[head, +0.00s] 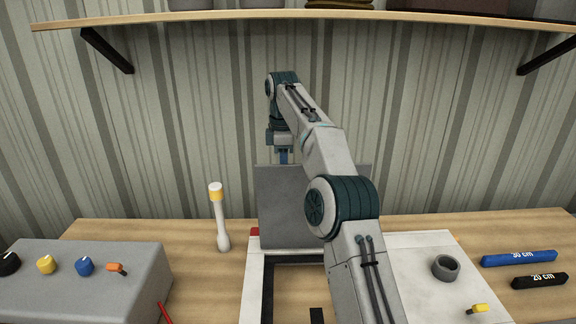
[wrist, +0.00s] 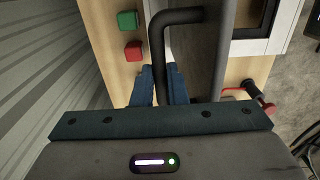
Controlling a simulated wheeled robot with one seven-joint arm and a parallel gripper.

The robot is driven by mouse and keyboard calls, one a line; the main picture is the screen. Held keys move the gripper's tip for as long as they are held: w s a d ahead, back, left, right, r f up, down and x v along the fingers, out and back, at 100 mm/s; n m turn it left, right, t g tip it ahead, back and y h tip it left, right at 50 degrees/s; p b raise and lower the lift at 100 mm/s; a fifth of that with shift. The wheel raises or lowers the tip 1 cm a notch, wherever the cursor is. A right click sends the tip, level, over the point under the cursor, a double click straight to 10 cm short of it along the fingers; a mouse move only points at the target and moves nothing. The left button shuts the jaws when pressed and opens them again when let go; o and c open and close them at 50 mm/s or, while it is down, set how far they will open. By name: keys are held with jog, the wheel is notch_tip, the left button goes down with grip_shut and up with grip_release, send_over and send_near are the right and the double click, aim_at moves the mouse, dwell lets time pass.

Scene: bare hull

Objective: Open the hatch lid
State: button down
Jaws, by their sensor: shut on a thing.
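The grey hatch lid (head: 284,205) stands about upright at the back of its white frame (head: 250,295). My gripper (head: 284,158) is at the lid's top edge, pointing down. In the wrist view, the blue fingers of my gripper (wrist: 161,88) are shut on the dark bent handle (wrist: 158,55) of the lid. The lid shows edge-on as a grey strip (wrist: 219,45) beside the handle. My arm hides the lid's right part and some of the opening.
A white stick with a yellow band (head: 217,190) stands left of the lid. A grey box with knobs (head: 75,290) is at front left. A grey ring (head: 446,267) and blue bar (head: 519,258) lie right. Green (wrist: 128,20) and red (wrist: 134,51) blocks show in the wrist view.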

jog(key=shift+a+f, duration=0.1)
jog(key=shift+f, duration=0.45)
jog(key=c, duration=1.7)
grip_release()
jog(key=shift+c, duration=0.2)
jog(key=o, duration=0.3)
jog(key=shift+w, duration=0.35)
jog(key=shift+s+r, duration=0.2)
jog(key=shift+r, duration=0.05)
jog(key=shift+w+r+p, duration=0.1)
jog(key=shift+r+p, duration=0.45)
jog(key=shift+r, duration=0.05)
notch_tip(320, 180, up, 3)
jog(key=shift+f+p, duration=0.2)
jog(key=shift+p, duration=0.8)
jog(key=s+d+r+b, duration=0.1)
jog(key=s+d+r, duration=0.3)
jog(key=d+r, duration=0.3)
jog(key=d, duration=0.4)
jog(key=shift+s, duration=0.15)
